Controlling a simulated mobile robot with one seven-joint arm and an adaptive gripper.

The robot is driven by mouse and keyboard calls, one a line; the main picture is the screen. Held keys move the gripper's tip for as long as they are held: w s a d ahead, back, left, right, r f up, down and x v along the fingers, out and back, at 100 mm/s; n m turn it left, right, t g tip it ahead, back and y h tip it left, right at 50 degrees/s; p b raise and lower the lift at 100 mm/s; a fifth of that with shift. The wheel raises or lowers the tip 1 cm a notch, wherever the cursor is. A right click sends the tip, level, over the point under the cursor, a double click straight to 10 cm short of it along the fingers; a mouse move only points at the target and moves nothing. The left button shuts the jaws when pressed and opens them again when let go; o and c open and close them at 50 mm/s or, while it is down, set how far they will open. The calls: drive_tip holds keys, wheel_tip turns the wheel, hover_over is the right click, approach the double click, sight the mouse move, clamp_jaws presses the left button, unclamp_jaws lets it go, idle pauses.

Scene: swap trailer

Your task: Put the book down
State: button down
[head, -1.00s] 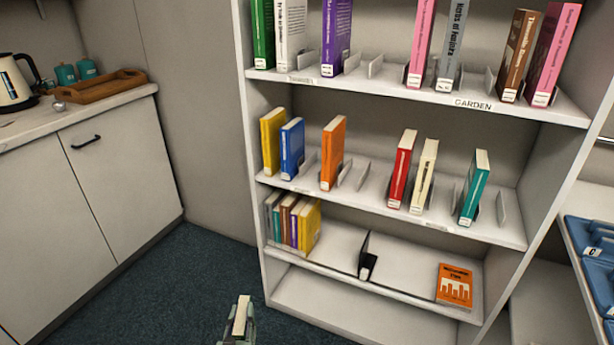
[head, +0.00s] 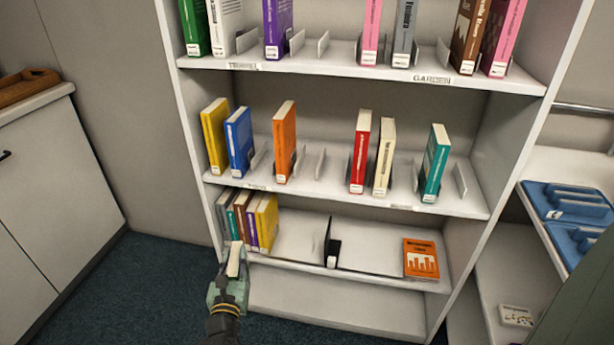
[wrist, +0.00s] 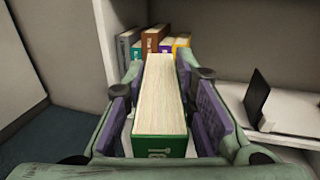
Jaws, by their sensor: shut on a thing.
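My gripper (head: 229,284) is shut on a book (head: 235,258), in front of the lower left of the bookcase. That row also shows beyond the held book in the wrist view (wrist: 153,46). A black bookend (head: 331,245) stands mid-shelf.
An orange book (head: 421,259) lies at the lower shelf's right. Spaced books and bookends fill the shelves above. A counter cabinet (head: 48,190) stands at the left, and blue trays (head: 568,203) sit on a shelf at the right. The lower shelf has bare room either side of the bookend.

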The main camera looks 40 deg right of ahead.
drive_tip(key=s+d+r+m+g+h, duration=0.1)
drive_tip(key=d+r+h, duration=0.1)
drive_tip(key=d+r, duration=0.65)
drive_tip(key=s+d+r+m+g+h, duration=0.15)
drive_tip(key=d+r, duration=0.35)
drive_tip(key=r, duration=0.6)
drive_tip(key=s+r, duration=0.4)
drive_tip(key=r, duration=1.3)
drive_tip(key=f+p+x, duration=0.1)
drive_tip(key=p+x, duration=0.3)
drive_tip(key=x, duration=1.5)
wheel_tip(320, 180, down, 7)
drive_tip(key=p, duration=0.1)
drive_tip(key=shift+w+d, duration=0.15)
drive_tip(key=shift+d, duration=0.15)
drive_tip(key=shift+f+g, duration=0.2)
drive_tip(key=shift+g, duration=0.05)
drive_tip(key=c, duration=1.3)
unclamp_jaws()
drive_tip(key=shift+c, duration=0.2)
